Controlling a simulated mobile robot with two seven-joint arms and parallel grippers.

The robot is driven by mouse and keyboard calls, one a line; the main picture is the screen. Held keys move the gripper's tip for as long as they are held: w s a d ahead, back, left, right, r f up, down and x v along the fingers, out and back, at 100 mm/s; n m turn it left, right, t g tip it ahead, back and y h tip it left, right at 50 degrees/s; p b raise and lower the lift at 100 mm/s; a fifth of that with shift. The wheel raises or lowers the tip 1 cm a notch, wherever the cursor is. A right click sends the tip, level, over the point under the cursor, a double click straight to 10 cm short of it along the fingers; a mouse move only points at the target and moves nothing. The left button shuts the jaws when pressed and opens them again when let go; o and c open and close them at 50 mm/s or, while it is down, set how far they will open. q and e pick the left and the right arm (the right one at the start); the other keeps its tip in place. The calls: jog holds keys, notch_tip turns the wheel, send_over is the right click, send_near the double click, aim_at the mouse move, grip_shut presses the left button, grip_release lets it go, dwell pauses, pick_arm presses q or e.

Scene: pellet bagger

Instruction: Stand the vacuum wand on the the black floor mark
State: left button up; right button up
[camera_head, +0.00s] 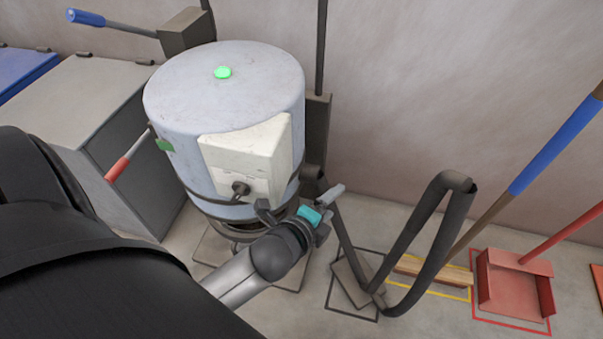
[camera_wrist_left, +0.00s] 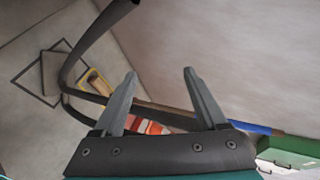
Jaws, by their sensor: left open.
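The dark grey vacuum wand (camera_head: 347,245) stands with its flat foot (camera_head: 348,286) on the floor and its hose (camera_head: 407,240) looping up to the right. The foot lies over the black floor mark (camera_head: 351,314), a square outline, and is turned relative to it. In the left wrist view, the foot (camera_wrist_left: 52,74) and the black mark (camera_wrist_left: 22,77) show at upper left. My left gripper (camera_head: 329,212) is open near the wand's upper end. In the left wrist view its fingers (camera_wrist_left: 158,85) are apart, with part of the dark tubing behind them. My right gripper is not in view.
A grey drum-shaped machine (camera_head: 190,98) with a white box stands just left of my left gripper. A wooden-headed broom (camera_head: 428,273) on a yellow mark and a red dustpan (camera_head: 513,287) stand right of the wand. The wall is close behind.

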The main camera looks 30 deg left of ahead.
pick_arm(q)
jog(key=s+d+f+n+g, duration=0.1)
jog(key=s+f+n+g, duration=0.1)
jog(key=s+n+g, duration=0.2)
jog(key=s+f+n+g, duration=0.3)
jog(key=s+n, duration=0.6)
jog(key=n, duration=0.3)
jog(key=shift+s+d+f+n+g, duration=0.2)
jog(key=shift+d+f+n+g, duration=0.15)
jog(key=shift+g, duration=0.45)
